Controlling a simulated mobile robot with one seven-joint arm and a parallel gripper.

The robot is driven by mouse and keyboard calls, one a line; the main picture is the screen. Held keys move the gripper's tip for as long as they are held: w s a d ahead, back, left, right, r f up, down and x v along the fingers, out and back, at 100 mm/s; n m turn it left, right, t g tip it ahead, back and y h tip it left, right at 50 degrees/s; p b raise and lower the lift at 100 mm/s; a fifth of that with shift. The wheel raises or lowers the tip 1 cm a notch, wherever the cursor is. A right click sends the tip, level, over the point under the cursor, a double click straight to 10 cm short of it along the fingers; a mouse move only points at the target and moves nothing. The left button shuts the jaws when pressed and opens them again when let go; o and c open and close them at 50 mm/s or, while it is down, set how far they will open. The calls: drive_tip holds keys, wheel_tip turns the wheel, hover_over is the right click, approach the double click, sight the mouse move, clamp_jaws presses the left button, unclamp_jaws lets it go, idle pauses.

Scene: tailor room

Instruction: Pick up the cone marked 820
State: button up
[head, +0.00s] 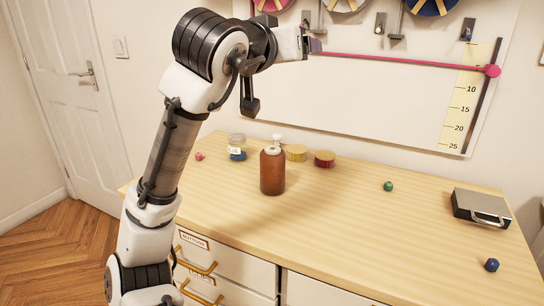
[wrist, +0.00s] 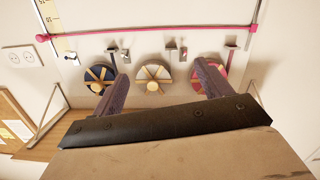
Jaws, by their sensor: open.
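No marking 820 is readable in either view, so I cannot tell which thing is the cone. Small coloured pieces lie on the wooden worktop (head: 340,220): a green one (head: 388,186), a dark blue one (head: 491,265) and a pinkish-red one (head: 199,156). Their exact shape is too small to tell. My gripper (head: 314,45) is raised high above the worktop, near the wall board, far from these pieces. In the wrist view my gripper (wrist: 162,60) has its two fingers wide apart with nothing between them.
A brown bottle (head: 272,172), a glass jar (head: 237,142), a yellow tin (head: 297,153) and a red tin (head: 325,159) stand towards the back. A metal case (head: 482,207) is at right. Ribbon reels (wrist: 153,83) hang on the wall by a pink rod (wrist: 180,29). The worktop's middle is clear.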

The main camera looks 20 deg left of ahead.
wheel_tip(320, 180, down, 8)
drive_tip(key=n+g+y+b, duration=0.1)
drive_tip(key=g+y, duration=0.1)
drive_tip(key=g, duration=0.3)
drive_tip(key=n+g+y, duration=0.2)
drive_tip(key=g+y, duration=0.1)
drive_tip(key=g, duration=0.2)
approach(270, 152)
drive_tip(key=b+x, duration=0.1)
drive_tip(key=x, duration=0.6)
drive_tip(key=shift+f, duration=0.1)
drive_tip(key=shift+d+x, duration=0.15)
drive_tip(key=shift+x, duration=1.4)
drive_tip(key=shift+d+x, duration=0.1)
drive_tip(key=shift+x, duration=1.45)
drive_tip(key=shift+w, duration=0.1)
drive_tip(key=shift+c, duration=0.3)
drive_tip(key=c, duration=1.1)
drive_tip(key=shift+m, duration=0.3)
